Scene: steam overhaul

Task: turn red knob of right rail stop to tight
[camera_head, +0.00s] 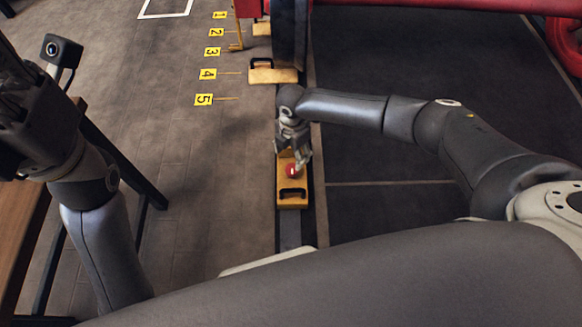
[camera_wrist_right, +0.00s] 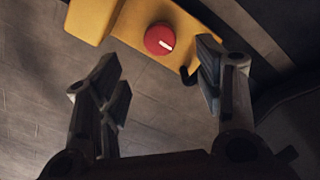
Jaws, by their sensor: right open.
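The red knob (camera_head: 291,170) sits on the yellow rail stop (camera_head: 291,200), which lies on the rail in the middle of the head view. In the right wrist view the round red knob (camera_wrist_right: 160,39) carries a short white mark pointing to the lower right, on the yellow body (camera_wrist_right: 135,22). My right gripper (camera_head: 298,160) is above the rail stop at the knob. Its fingers (camera_wrist_right: 163,85) are open, with the knob beyond the tips and nearer the right finger. Nothing is between them. My left gripper is at the left edge, its fingers not visible.
Another yellow stop (camera_head: 273,75) lies farther up by the dark wheel (camera_head: 290,35). Yellow number signs (camera_head: 207,74) line the floor left of the rail (camera_head: 289,232). A wooden table (camera_head: 22,225) stands at the left. A red frame (camera_head: 420,4) crosses the top.

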